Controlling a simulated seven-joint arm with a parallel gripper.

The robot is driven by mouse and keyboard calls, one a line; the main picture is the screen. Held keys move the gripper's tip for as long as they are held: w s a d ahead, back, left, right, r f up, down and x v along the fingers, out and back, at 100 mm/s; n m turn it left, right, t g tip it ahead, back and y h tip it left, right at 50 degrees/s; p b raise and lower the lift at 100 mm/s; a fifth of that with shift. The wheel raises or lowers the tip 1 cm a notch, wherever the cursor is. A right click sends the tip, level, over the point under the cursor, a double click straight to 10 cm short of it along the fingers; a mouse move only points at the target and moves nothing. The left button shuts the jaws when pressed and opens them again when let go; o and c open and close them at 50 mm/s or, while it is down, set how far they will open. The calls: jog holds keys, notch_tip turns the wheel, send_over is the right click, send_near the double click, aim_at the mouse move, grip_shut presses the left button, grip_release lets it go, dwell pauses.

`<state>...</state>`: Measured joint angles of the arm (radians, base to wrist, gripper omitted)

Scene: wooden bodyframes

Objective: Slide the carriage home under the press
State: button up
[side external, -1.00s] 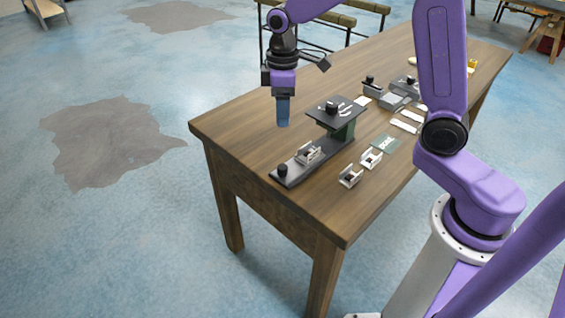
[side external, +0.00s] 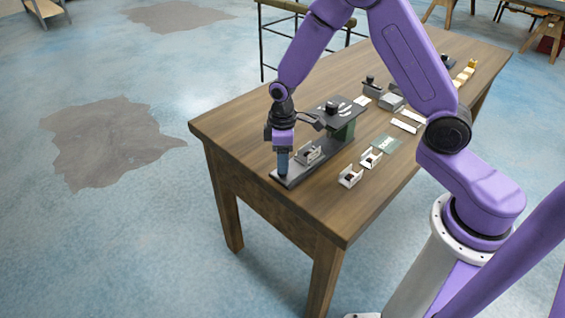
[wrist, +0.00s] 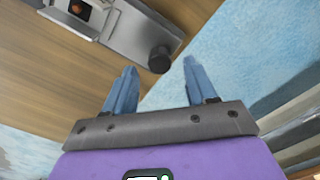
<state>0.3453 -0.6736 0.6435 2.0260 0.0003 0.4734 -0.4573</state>
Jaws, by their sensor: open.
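The carriage, a small pale bracket-like holder (side external: 308,154), sits on a long dark base strip in front of the press. The press has a dark top plate (side external: 340,108) on a green block (side external: 345,132). In the wrist view the holder (wrist: 82,9) is at the top left, with a dark piece inside, and a black knob (wrist: 160,60) stands at the strip's near end. My gripper (side external: 283,170) is low at this end. Its open blue fingertips (wrist: 160,66) appear on either side of the knob in the wrist view; contact cannot be told. The fingers hide the knob in the side view.
Two loose brackets (side external: 350,176) (side external: 371,159) and a green card (side external: 387,144) lie right of the strip. Grey fixtures and pale strips (side external: 407,122) lie farther back. The strip's end is near the wooden table's edge (side external: 262,180); the table left of it is clear.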

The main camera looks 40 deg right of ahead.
aim_at(306, 146)
jog(key=shift+f, duration=1.25)
grip_shut()
jog(key=d, duration=0.9)
jog(key=shift+d, duration=0.3)
grip_release()
jog(key=shift+d, duration=0.1)
jog(key=shift+r, duration=0.1)
